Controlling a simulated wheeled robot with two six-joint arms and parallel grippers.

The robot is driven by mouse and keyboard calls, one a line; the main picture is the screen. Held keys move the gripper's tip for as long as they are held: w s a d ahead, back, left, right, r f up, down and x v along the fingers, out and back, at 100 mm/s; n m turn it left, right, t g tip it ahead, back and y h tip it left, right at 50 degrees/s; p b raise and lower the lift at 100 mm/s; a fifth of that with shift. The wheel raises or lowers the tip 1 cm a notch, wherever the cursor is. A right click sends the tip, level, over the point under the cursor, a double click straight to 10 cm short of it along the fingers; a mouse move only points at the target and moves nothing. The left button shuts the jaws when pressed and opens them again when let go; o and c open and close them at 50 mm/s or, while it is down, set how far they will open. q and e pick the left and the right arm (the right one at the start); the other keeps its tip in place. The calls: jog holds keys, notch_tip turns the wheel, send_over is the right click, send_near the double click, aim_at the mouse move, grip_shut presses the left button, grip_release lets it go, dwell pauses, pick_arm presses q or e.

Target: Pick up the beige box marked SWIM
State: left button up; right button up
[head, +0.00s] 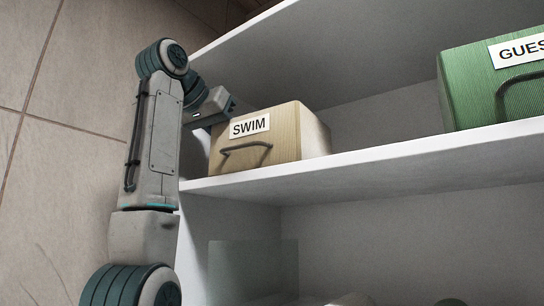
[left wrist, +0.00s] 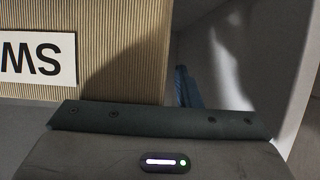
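The beige ribbed box (head: 285,145) marked SWIM stands on the upper white shelf, near its left end. Its front has a white label and a dark curved handle (head: 245,147). My left gripper (head: 230,103) is at the box's upper left corner; I cannot tell whether it touches. In the left wrist view the box (left wrist: 110,45) fills the upper left, its label upside down and cut off by the frame. The gripper's body spans the bottom there, and its finger opening cannot be made out. My right gripper is not in view.
A green box (head: 470,90) marked GUES, cut off by the frame, stands farther right on the same shelf (head: 390,152), with free room between. A bluish thing (left wrist: 184,86) shows in the gap beside the beige box. A dim greenish block (head: 253,268) is on the lower level.

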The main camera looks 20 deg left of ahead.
pick_arm(q)
jog(key=shift+s, duration=0.15)
jog(key=shift+s+r, duration=0.1)
jog(key=shift+s, duration=0.05)
jog(key=c, duration=0.4)
grip_shut()
dwell(0.6)
